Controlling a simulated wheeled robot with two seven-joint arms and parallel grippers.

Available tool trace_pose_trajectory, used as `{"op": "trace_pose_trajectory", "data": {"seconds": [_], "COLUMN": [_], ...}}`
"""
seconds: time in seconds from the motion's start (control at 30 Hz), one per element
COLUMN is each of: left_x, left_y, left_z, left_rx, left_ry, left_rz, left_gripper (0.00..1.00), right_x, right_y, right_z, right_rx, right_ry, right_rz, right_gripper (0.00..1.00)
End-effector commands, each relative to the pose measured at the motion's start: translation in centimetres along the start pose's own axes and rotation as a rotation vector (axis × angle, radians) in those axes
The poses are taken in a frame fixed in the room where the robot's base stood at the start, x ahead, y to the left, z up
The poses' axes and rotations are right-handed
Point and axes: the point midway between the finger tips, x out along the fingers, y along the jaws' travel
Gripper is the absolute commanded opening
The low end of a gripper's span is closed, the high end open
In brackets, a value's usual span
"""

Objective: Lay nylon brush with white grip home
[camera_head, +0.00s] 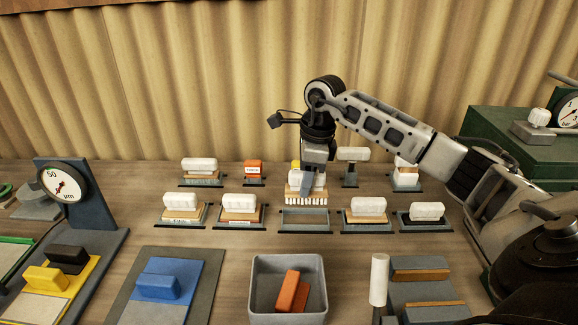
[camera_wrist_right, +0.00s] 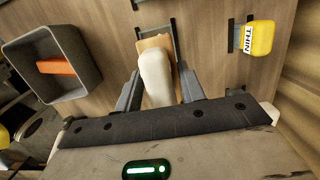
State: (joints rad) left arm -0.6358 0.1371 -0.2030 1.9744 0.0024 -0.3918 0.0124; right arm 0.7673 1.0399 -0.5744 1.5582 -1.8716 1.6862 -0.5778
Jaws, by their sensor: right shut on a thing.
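My right gripper (camera_head: 306,180) is shut on a brush (camera_head: 305,196) with a white grip, wooden body and pale bristles pointing down. The brush hangs level just above an empty grey holder (camera_head: 306,226) in the middle of the front row, with a small gap still visible. In the right wrist view my gripper (camera_wrist_right: 160,92) has its fingers on both sides of the white grip of the brush (camera_wrist_right: 156,72). The dark frame of the holder (camera_wrist_right: 142,34) shows partly beyond the brush. My left gripper is not in view.
White-gripped brushes stand in holders on both sides, including one at left (camera_head: 241,202) and one at right (camera_head: 366,206). A back row holds an orange block (camera_head: 253,167) and a yellow block (camera_wrist_right: 258,38). A grey bin (camera_head: 258,301) stands in front.

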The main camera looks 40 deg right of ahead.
Motion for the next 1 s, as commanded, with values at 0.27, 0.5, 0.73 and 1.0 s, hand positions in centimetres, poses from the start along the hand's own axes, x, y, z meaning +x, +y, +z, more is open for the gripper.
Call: {"op": "trace_pose_trajectory", "data": {"seconds": [0.27, 0.5, 0.73, 1.0], "left_x": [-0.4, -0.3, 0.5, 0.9], "left_y": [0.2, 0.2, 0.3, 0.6], "left_z": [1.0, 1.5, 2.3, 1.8], "left_rx": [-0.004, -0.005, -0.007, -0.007], "left_ry": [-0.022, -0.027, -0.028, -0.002], "left_rz": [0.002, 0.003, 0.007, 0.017], "left_gripper": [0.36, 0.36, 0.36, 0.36], "right_x": [0.0, 0.5, 2.4, 4.4], "right_y": [0.0, 0.0, 0.0, 0.0], "right_z": [0.0, 0.1, -0.2, -0.5], "right_rx": [-0.002, -0.001, -0.001, -0.001], "right_ry": [0.000, -0.002, -0.002, -0.002], "right_rz": [0.000, 0.003, 0.002, 0.002], "right_gripper": [0.07, 0.07, 0.07, 0.07]}}
